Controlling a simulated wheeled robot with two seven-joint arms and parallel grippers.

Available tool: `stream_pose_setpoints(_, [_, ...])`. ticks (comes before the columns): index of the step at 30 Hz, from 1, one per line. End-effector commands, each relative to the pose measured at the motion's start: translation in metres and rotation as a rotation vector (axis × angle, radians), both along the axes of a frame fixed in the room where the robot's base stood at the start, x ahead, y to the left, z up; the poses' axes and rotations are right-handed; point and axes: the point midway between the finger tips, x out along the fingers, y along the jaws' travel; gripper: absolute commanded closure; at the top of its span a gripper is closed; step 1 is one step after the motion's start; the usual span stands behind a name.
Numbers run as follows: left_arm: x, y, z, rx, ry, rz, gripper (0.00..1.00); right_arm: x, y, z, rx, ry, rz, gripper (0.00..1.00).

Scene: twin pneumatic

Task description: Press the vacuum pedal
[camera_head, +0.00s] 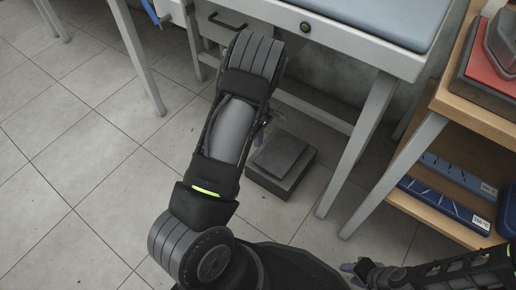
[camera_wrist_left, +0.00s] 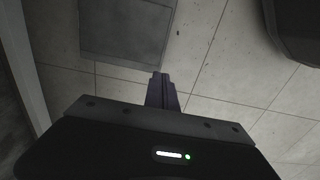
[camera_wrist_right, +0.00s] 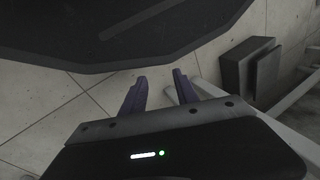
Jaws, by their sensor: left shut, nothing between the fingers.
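The vacuum pedal (camera_head: 283,158) is a dark grey box with a raised plate on the tiled floor, beside a table leg. In the left wrist view the pedal's flat top (camera_wrist_left: 125,28) is just ahead and left of the fingertips. My left gripper (camera_head: 268,122) is largely hidden behind its arm in the head view, next to the pedal. In the left wrist view its fingers (camera_wrist_left: 160,80) are shut and empty; contact with the pedal cannot be told. My right gripper (camera_wrist_right: 158,82) is open and empty. The pedal (camera_wrist_right: 248,68) also shows at right in the right wrist view.
A white table (camera_head: 330,38) with a drawer stands above and behind the pedal; its slanted leg (camera_head: 358,145) is right of it. A wooden shelf (camera_head: 445,195) with blue boxes is at the right. The tiled floor (camera_head: 70,170) at left is clear.

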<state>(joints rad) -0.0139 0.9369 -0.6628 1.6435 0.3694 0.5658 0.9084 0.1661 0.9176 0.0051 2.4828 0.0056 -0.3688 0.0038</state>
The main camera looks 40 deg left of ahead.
Motion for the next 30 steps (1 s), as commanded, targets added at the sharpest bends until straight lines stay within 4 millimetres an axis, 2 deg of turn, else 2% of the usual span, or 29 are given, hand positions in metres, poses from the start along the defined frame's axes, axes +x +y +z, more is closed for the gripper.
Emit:
stream_pose_setpoints(18, [-0.001,0.000,-0.113,-0.001,0.002,0.000,1.00,0.008,0.001,-0.054,-0.004,-0.021,-0.011,0.64])
stream_pose_setpoints(24, [-0.001,0.000,-0.131,-0.001,0.001,0.000,1.00,0.010,0.002,-0.063,-0.006,-0.027,-0.013,0.64])
stream_pose_setpoints(30, [0.000,0.000,-0.133,0.000,0.000,0.000,1.00,0.011,0.002,-0.064,-0.005,-0.030,-0.014,0.64])
